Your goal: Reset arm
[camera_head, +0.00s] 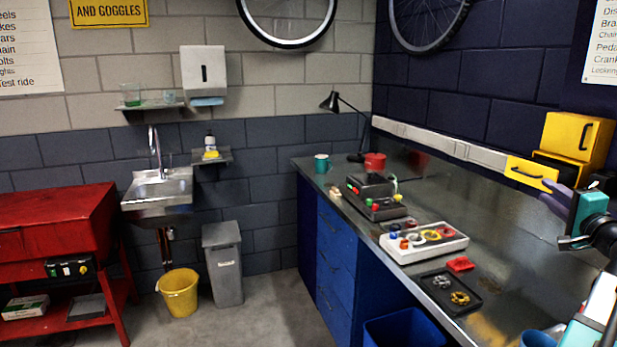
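My gripper (546,190) is at the right edge, above the back of the metal workbench. Its two purple-grey fingers point left and appear spread apart, with nothing seen between them. The fingertips are close to a yellow drawer front (530,173) with a dark handle; I cannot tell whether they touch it. My teal and black wrist and arm run down to the lower right corner.
A yellow cabinet (578,138) stands behind my gripper. The workbench (505,255) holds a white tray (425,243) of colored parts, a black tray (450,292), a dark device (372,197), a red container (375,162) and a teal mug (321,164). The floor at left-center is mostly clear.

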